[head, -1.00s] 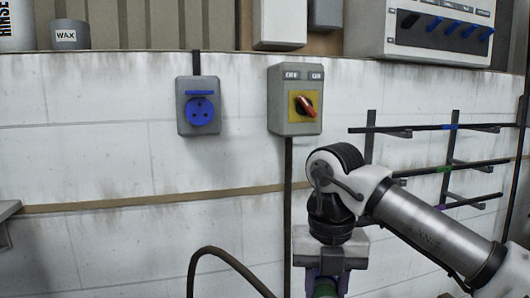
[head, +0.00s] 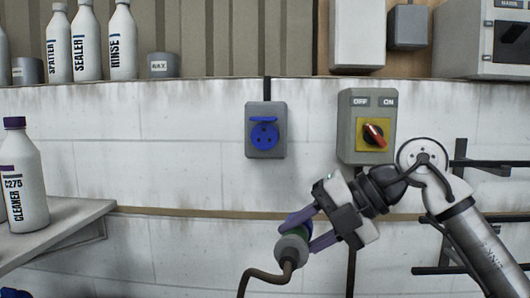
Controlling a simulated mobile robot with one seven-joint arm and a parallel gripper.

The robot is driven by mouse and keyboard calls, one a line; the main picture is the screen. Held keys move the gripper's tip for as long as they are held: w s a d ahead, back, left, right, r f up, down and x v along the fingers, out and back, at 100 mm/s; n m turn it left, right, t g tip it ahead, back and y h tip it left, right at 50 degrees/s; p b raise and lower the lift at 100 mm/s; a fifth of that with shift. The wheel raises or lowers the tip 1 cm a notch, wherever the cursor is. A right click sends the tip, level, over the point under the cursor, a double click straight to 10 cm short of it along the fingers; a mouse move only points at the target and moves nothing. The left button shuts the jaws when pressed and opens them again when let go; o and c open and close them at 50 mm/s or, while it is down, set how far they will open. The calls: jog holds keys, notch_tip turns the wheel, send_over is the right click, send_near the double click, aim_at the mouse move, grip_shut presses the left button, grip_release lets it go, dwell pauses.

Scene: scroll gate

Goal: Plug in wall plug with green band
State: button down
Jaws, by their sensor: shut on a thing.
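My gripper (head: 305,232) is shut on the plug (head: 291,249), a grey body with a green band partly hidden between the purple fingers. A dark cable (head: 268,278) hangs from the plug's near end. The plug is in the air, below and slightly right of the blue wall socket (head: 264,137), and apart from it. The socket sits in a grey box on the wall; its blue lid stands open above the round face with dark holes. The plug's pins are hidden from view.
A grey switch box (head: 352,140) with OFF and ON labels and a red knob is right of the socket, close to my arm. Dark rack bars (head: 480,245) lie behind my arm at right. A shelf (head: 65,225) with a cleaner bottle (head: 22,180) stands at left. The wall around the socket is clear.

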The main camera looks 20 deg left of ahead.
jog(key=s+a+r+g+y+p, duration=0.1)
jog(key=a+r+y, duration=0.2)
jog(key=r+y, duration=0.35)
jog(key=s+a+r+g+y, duration=0.1)
jog(key=a+r+y, duration=0.35)
jog(key=y, duration=0.25)
jog(key=shift+w+a+r+n+g+y+p, duration=0.3)
jog(key=shift+w+g, duration=0.4)
jog(key=shift+w, duration=0.95)
jog(key=shift+w+a+r+n+g+y+p, duration=0.15)
jog(key=shift+w+r+n+g+y, duration=0.4)
jog(key=shift+w, duration=1.1)
jog(key=shift+w+a+r+n+g+y+p, duration=0.2)
jog(key=shift+w+g, duration=0.65)
jog(key=shift+w, duration=0.8)
jog(key=shift+w+a+f+p, duration=0.2)
jog(key=shift+w+p, duration=0.1)
jog(key=shift+w, duration=0.15)
jog(key=c, duration=0.8)
grip_release()
jog(key=o, duration=0.6)
jog(key=shift+c, duration=0.2)
